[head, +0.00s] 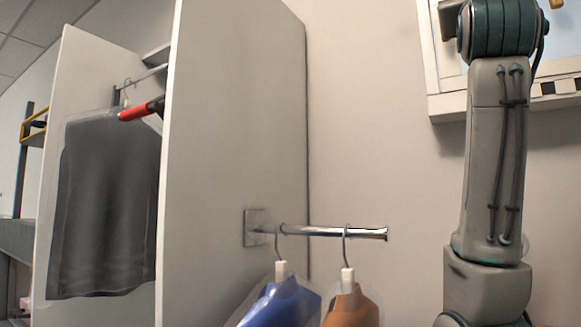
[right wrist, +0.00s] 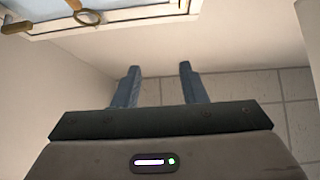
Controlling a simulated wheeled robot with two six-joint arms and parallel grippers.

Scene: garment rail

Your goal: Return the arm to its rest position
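My right arm (head: 495,150) stands raised at the right of the head view, its gripper outside that picture. In the right wrist view my right gripper (right wrist: 158,85) has its two fingers apart with nothing between them. It points at a bare wall and ceiling area. My left gripper is not in either view.
A white wardrobe (head: 235,130) holds a dark grey garment (head: 105,205) on a rail. A short chrome rail (head: 330,231) on its side carries a blue garment (head: 283,304) and a brown one (head: 350,308) on hangers. A framed window or board (head: 447,105) is behind my right arm.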

